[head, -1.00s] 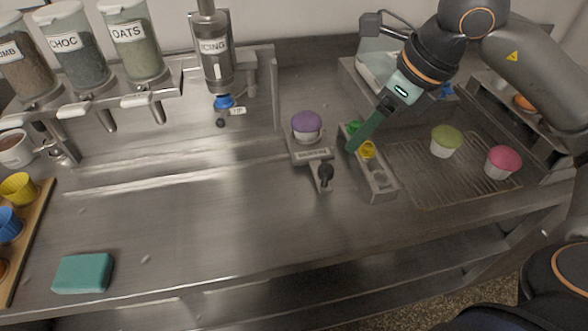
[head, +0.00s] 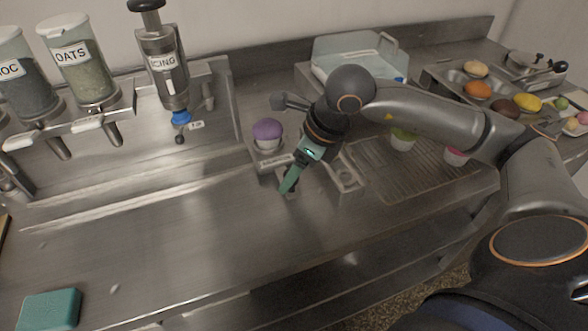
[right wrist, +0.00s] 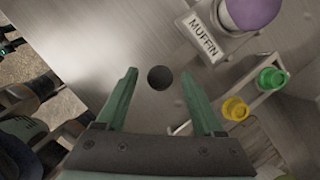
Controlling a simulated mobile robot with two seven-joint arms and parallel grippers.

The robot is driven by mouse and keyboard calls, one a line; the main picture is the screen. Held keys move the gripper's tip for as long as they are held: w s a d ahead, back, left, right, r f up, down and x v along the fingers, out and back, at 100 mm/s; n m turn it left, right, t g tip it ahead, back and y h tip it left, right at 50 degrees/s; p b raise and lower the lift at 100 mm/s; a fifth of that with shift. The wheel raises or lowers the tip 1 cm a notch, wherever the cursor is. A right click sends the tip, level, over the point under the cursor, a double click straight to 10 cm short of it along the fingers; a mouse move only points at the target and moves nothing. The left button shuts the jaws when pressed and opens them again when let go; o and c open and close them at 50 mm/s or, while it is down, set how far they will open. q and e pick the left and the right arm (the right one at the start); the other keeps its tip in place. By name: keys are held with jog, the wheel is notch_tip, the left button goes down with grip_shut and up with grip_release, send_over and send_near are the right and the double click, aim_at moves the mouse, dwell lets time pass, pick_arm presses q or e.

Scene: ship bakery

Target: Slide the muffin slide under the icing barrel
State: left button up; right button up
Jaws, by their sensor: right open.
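The muffin slide (head: 270,158), with a MUFFIN label, holds a purple-topped muffin (head: 267,131) on the back counter. In the right wrist view the slide's label (right wrist: 204,38) and a round black knob (right wrist: 160,77) show. My right gripper (head: 287,187) is open at the slide's front end. In the wrist view its green fingers (right wrist: 160,80) stand on either side of the knob, with gaps on both sides. The knob is hidden by the gripper in the head view. The icing barrel (head: 168,75), with a blue nozzle (head: 181,117), hangs to the slide's left. My left gripper is not in view.
A metal block (head: 347,178) stands right of the slide, with green (right wrist: 272,78) and yellow (right wrist: 236,109) pieces. A teal sponge (head: 50,310) lies front left. Counter below the barrel looks clear.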

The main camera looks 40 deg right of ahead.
grip_shut()
dwell(0.6)
dwell(0.9)
